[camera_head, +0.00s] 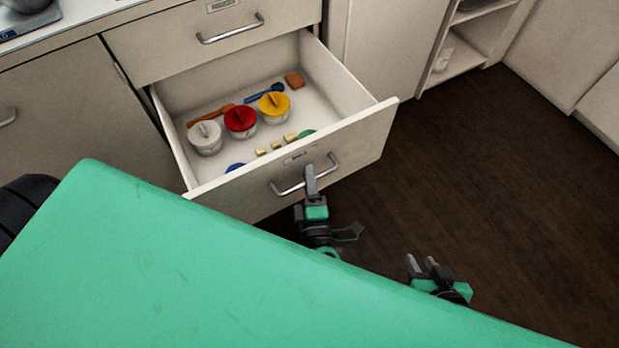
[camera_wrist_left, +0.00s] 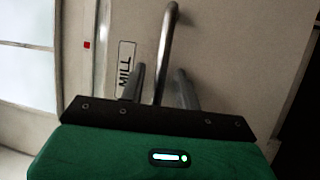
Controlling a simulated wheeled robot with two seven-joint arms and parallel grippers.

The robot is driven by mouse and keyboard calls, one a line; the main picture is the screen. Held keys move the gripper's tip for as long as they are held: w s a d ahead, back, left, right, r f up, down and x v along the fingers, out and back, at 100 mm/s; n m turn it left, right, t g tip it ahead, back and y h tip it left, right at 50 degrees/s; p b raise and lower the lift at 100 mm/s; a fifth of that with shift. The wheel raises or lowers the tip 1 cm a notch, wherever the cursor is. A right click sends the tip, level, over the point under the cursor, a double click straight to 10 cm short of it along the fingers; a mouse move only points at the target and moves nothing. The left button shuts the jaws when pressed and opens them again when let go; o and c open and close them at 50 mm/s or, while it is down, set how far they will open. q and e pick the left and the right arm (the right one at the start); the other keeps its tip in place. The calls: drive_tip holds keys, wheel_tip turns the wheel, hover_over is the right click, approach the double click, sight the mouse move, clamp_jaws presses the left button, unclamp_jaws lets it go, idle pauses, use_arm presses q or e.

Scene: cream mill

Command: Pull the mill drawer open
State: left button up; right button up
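The mill drawer (camera_head: 345,148) is pulled far out of the cabinet, its inside in full view. Its metal handle (camera_head: 283,189) is on the drawer front, and the MILL label (camera_wrist_left: 126,70) shows in the left wrist view. My left gripper (camera_head: 311,178) is at the handle. In the left wrist view its two fingers (camera_wrist_left: 161,88) stand on either side of the bar (camera_wrist_left: 168,40), with a visible gap on both sides, so it looks open around the handle. My right gripper (camera_head: 422,266) is apart from the drawer, low over the floor, its fingers spread and empty.
The drawer holds jars with white (camera_head: 205,133), red (camera_head: 240,118) and yellow (camera_head: 274,103) lids, a blue spoon-like tool (camera_head: 262,94) and small blocks. A closed drawer (camera_head: 215,42) is above. Dark floor (camera_head: 490,170) is clear to the right.

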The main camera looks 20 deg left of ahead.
use_arm(q)
drive_tip(key=v, duration=0.7)
drive_tip(key=shift+s+d, duration=0.2)
drive_tip(key=shift+s, duration=0.05)
idle(0.4)
